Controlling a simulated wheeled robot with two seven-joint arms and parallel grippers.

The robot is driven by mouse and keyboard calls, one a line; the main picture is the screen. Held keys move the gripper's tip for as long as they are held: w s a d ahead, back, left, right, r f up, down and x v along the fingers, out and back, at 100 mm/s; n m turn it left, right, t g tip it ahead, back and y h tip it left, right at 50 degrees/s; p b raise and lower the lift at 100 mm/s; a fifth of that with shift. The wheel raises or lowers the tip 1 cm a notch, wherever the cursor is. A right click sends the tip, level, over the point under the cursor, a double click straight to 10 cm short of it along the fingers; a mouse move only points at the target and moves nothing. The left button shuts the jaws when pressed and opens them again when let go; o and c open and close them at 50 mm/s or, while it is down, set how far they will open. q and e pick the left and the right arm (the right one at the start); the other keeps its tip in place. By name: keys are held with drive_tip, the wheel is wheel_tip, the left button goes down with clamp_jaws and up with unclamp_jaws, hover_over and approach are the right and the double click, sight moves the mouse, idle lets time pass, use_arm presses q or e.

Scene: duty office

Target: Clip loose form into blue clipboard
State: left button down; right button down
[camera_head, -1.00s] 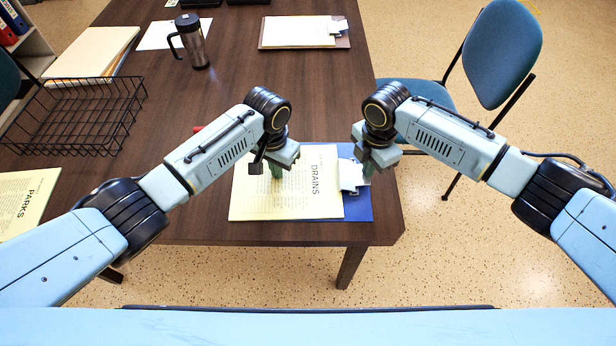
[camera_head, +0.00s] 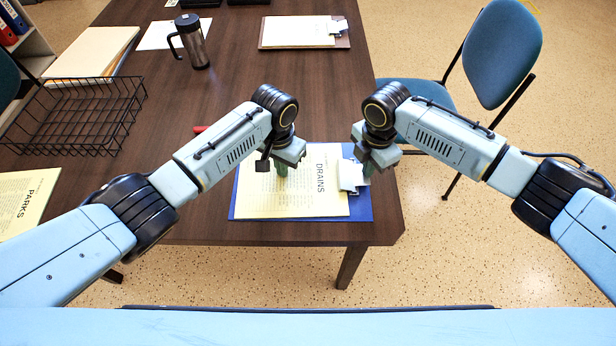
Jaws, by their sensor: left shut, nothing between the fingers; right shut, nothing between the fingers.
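The blue clipboard (camera_head: 362,206) lies on the table near its front edge, its metal clip (camera_head: 350,177) at the right end. A pale yellow form headed DRAINS (camera_head: 300,205) lies on the clipboard, its right edge close to the clip. I cannot tell whether the edge is under the clip. My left gripper (camera_head: 282,171) is shut, with its fingertips down at the form's upper middle. My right gripper (camera_head: 366,171) is shut over the clip, hiding part of it. Neither gripper holds anything.
A PARKS form (camera_head: 25,195) lies at the table's left edge, below a black wire basket (camera_head: 75,115). A brown clipboard with papers (camera_head: 342,42), a steel mug (camera_head: 192,45) and a folder stack (camera_head: 92,52) are further back. A blue chair (camera_head: 500,55) stands right.

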drive_tip(key=shift+f, duration=0.1)
use_arm(q)
drive_tip(key=shift+r, duration=1.15)
drive_tip(key=shift+r, duration=2.5)
use_arm(e)
wheel_tip(320, 180, up, 7)
idle(0.4)
